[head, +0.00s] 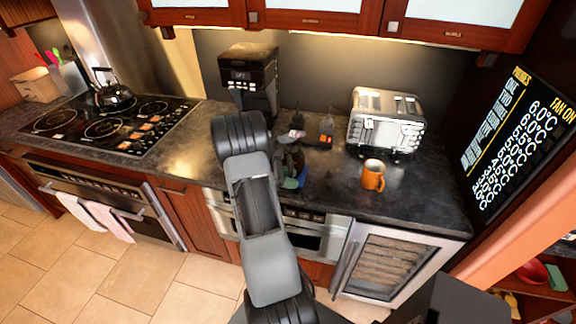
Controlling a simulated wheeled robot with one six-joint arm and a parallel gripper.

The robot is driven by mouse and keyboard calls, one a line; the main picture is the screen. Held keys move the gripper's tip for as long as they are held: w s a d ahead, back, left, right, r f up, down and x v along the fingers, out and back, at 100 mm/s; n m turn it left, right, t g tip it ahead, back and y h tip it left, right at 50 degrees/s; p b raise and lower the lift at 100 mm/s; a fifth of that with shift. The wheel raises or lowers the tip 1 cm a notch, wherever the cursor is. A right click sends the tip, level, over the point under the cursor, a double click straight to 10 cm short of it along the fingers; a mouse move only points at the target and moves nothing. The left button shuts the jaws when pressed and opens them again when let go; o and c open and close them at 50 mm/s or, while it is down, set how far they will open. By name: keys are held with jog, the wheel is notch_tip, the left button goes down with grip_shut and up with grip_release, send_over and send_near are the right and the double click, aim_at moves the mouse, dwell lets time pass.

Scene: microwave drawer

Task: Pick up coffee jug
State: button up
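A black coffee machine (250,75) stands at the back of the dark counter, left of the toaster. My grey arm rises in front of it and covers its lower part, so I cannot make out a coffee jug there. My gripper (290,158) appears as a dark shape just right of my arm's elbow, over the counter and to the right of the coffee machine. It is small and partly hidden, and I cannot tell how its fingers stand. I see no jug held in it.
An orange mug (373,176) stands in front of a silver toaster (386,120). Small dark items with red parts (326,134) are near the back wall. A kettle (110,92) sits on the stove (108,124). Upper cabinets (310,18) overhang the counter. Counter right of the mug is clear.

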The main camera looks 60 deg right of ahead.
grip_shut()
jog(key=shift+r, duration=0.15)
dwell(1.0)
